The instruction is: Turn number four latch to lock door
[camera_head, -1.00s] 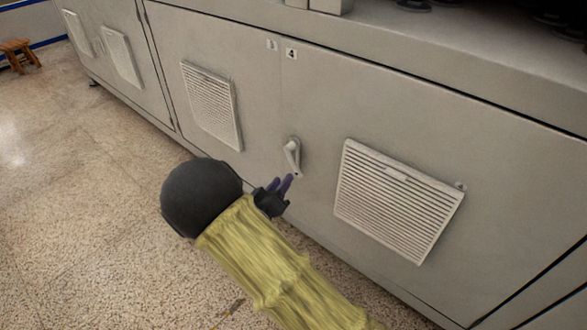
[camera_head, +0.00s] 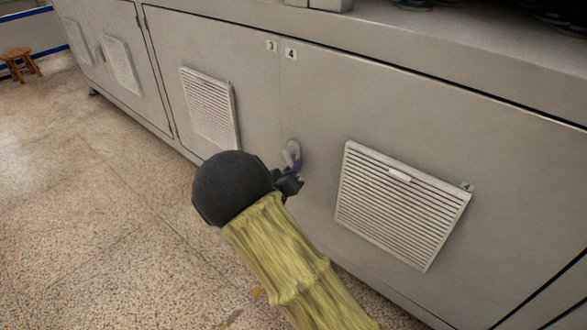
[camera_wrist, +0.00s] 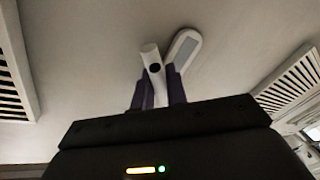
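The number four latch is a pale grey lever handle (camera_head: 292,150) on an oval base plate, on the cabinet door (camera_head: 330,110) below the "4" label (camera_head: 291,54). My gripper (camera_head: 296,168) is at the lower part of the lever and hides some of it. In the wrist view the lever (camera_wrist: 153,62) lies between my two purple fingertips (camera_wrist: 158,88), one on each side, close to it. The base plate (camera_wrist: 186,48) shows to the right of the fingers. Whether the fingers press on the lever cannot be told.
A louvred vent (camera_head: 400,200) is on door four to the right of the latch. Another vent (camera_head: 208,105) is on the door to its left, marked "3" (camera_head: 271,46). A wooden stool (camera_head: 20,64) stands far left.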

